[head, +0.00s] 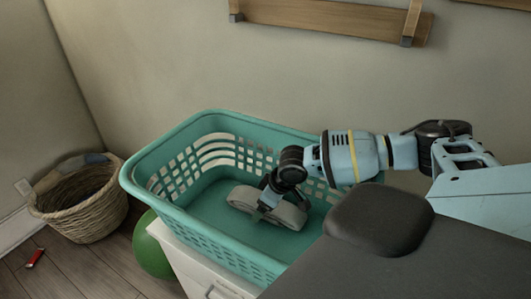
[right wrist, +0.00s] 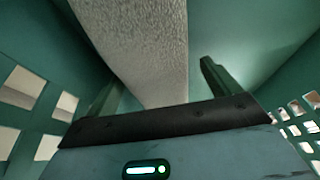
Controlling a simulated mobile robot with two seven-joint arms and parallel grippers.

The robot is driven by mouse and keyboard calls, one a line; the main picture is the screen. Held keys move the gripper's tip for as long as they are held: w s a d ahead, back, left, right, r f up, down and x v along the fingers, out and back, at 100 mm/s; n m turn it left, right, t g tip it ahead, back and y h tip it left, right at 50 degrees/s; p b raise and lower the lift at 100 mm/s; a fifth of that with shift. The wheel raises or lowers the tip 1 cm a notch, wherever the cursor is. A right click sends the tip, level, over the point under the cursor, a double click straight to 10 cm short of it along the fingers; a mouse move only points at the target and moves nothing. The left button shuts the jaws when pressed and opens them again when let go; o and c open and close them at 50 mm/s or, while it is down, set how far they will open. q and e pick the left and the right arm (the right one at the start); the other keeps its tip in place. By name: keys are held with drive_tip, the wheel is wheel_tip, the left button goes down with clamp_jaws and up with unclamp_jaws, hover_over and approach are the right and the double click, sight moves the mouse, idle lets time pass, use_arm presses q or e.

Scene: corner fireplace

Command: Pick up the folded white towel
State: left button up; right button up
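The folded white towel (head: 240,198) lies in the teal laundry basket (head: 150,205), looking like a thick grey-white roll with rounded ends. My right arm reaches into the basket from the right, and my right gripper (head: 268,198) points down over the middle of the towel. In the right wrist view the towel (right wrist: 145,45) runs between the two spread fingers of the gripper (right wrist: 160,85). A gap shows between the towel and the right-hand finger; contact on the other side is hard to tell. My left gripper is not in view.
The basket's slotted walls surround my right gripper. The basket stands on a white cabinet (head: 190,265). A wicker basket (head: 85,205), a green ball (head: 150,250) and a small red object (head: 35,258) are on the wooden floor at left. A wooden rail (head: 320,18) is on the wall.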

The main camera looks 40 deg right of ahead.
drive_tip(key=c, duration=1.1)
wheel_tip(320, 180, up, 10)
drive_tip(key=shift+r+p, duration=0.1)
drive_tip(key=shift+p, duration=0.3)
drive_tip(key=shift+c, duration=0.2)
